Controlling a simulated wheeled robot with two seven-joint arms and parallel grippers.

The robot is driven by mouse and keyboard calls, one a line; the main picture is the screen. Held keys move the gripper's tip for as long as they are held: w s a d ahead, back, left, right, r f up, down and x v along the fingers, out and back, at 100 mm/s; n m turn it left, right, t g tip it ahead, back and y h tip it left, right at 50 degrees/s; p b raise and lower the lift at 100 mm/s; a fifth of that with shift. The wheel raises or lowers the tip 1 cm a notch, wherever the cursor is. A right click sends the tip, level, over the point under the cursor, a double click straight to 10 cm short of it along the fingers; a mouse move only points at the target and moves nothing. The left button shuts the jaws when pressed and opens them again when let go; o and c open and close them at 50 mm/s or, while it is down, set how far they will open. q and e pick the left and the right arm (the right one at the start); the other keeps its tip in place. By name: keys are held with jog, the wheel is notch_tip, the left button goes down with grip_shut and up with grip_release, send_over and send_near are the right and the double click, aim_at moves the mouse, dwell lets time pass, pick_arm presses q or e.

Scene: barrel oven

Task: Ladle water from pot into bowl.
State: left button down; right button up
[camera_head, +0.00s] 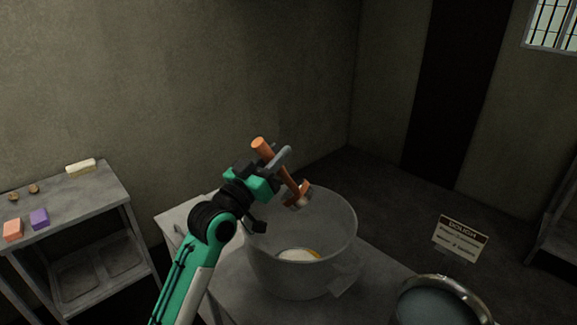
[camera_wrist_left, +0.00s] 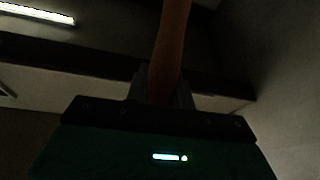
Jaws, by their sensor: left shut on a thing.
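My left gripper (camera_head: 276,170) is shut on the orange-brown handle of the ladle (camera_head: 261,147). The ladle is tilted, its handle end up to the left and its lower end down to the right, over the large grey see-through bowl (camera_head: 340,250). The ladle's lower end is small, and I cannot tell whether it holds water. The handle also rises from between the fingers in the left wrist view (camera_wrist_left: 172,45). The bowl holds something white and yellow at its bottom. The pot (camera_head: 473,291), with a metal rim and dark water inside, is cut off at the lower right. My right gripper is out of view.
The bowl stands on a grey table (camera_head: 225,283). A sign with lettering (camera_head: 460,238) stands behind the pot. A grey shelf cart (camera_head: 95,197) at the left carries a pale block (camera_head: 81,168), a purple block (camera_head: 39,219), an orange block (camera_head: 13,230) and small brown items.

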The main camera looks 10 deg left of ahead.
pick_arm(q)
jog(key=shift+a+f+n+t+y, duration=0.15)
jog(key=shift+a+n+t+y, duration=0.15)
jog(key=shift+a+n, duration=0.3)
jog(key=shift+w+a+f+n, duration=0.15)
jog(key=shift+a+n, duration=0.15)
jog(key=shift+n, duration=0.2)
jog(key=a+f+n+t+y+b, duration=0.1)
jog(key=a+f+n+t+y, duration=0.2)
jog(key=a+f+n+y, duration=0.5)
jog(key=shift+w+a+f+n+y+b, duration=0.45)
jog(key=shift+n+y, duration=0.25)
jog(key=shift+n, duration=3)
